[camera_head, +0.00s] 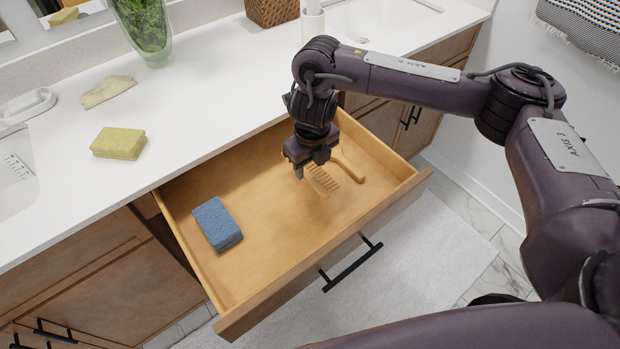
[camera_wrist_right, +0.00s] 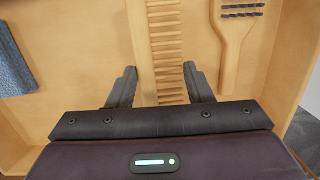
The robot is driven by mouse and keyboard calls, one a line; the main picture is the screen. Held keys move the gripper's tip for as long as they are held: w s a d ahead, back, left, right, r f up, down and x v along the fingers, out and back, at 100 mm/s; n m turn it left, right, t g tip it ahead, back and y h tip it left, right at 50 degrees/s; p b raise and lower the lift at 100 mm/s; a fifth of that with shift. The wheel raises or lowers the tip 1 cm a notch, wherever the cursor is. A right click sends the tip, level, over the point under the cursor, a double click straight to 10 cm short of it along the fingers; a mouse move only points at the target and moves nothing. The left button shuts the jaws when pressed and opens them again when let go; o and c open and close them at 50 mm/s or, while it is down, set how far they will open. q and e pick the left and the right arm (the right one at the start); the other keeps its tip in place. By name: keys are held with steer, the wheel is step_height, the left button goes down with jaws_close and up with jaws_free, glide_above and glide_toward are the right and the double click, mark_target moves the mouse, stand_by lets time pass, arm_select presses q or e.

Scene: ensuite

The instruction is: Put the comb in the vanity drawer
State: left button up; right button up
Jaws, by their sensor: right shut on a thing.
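The vanity drawer (camera_head: 262,241) is pulled open below the white counter. The wooden comb (camera_head: 321,181) is over the drawer floor, toward its right half, with its teeth showing. My right gripper (camera_head: 312,172) reaches down into the open drawer and is shut on the comb. In the right wrist view the comb (camera_wrist_right: 166,45) runs between the two fingers of the right gripper (camera_wrist_right: 160,85). Whether the comb touches the drawer floor I cannot tell. My left gripper is not in view.
The drawer's front middle is free.

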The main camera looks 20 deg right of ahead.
mark_target(310, 171)
steer(key=shift+f+b, duration=0.65)
steer(key=shift+f, duration=1.7)
steer(key=shift+f, duration=0.1)
steer(key=o, duration=0.9)
steer(key=shift+o, duration=0.2)
steer(key=shift+r, duration=0.3)
steer(key=r+p, duration=0.1)
steer(key=r, duration=0.3)
steer(key=s+r+p, duration=0.1)
steer(key=r, duration=0.2)
steer(key=r+p, duration=0.1)
steer(key=r, duration=0.3)
steer(key=shift+s+a+r, duration=0.1)
steer(key=shift+s+r, duration=0.2)
